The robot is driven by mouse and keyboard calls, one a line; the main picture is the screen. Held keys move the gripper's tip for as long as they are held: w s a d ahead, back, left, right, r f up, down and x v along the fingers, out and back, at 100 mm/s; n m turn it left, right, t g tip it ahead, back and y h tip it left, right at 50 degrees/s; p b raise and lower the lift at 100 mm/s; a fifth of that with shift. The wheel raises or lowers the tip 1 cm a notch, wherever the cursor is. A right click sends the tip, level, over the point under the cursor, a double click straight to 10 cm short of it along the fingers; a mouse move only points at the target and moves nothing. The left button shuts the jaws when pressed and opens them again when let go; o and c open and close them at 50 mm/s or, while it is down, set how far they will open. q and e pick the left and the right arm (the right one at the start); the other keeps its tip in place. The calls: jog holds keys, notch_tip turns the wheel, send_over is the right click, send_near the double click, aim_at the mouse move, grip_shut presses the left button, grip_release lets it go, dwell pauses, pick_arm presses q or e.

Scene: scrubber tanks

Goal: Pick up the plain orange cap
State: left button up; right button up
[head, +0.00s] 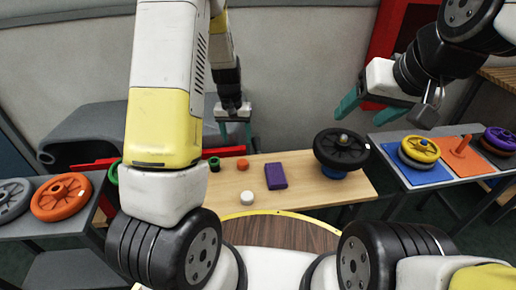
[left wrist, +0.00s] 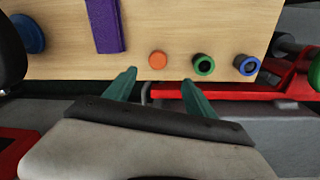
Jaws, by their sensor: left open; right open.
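The plain orange cap (head: 243,164) is a small flat disc lying on the light wooden table (head: 315,190) near its far edge. It also shows in the left wrist view (left wrist: 158,59), just beyond the fingertips and centred between them. My left gripper (head: 235,128) is open and empty, raised near the table's far edge behind the cap. Its two teal fingers also show in the left wrist view (left wrist: 158,79), apart from the cap. My right gripper (head: 358,104) is open and empty, raised behind the table's right side.
Near the cap are a green ring with a dark centre (left wrist: 204,65), a blue one (left wrist: 246,66), a purple block (head: 276,176) and a white cap (head: 247,198). A black wheel (head: 341,148) stands at the right. Side tables hold more wheels, including an orange one (head: 62,197).

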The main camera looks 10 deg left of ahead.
aim_at(242, 161)
pick_arm(q)
jog(key=shift+g+y, duration=0.3)
jog(key=f, duration=0.8)
jog(key=w+d+f, duration=0.1)
jog(key=f, duration=0.4)
jog(key=shift+w+d, duration=0.1)
jog(key=shift+r, duration=0.1)
jog(key=shift+c, duration=0.4)
grip_shut()
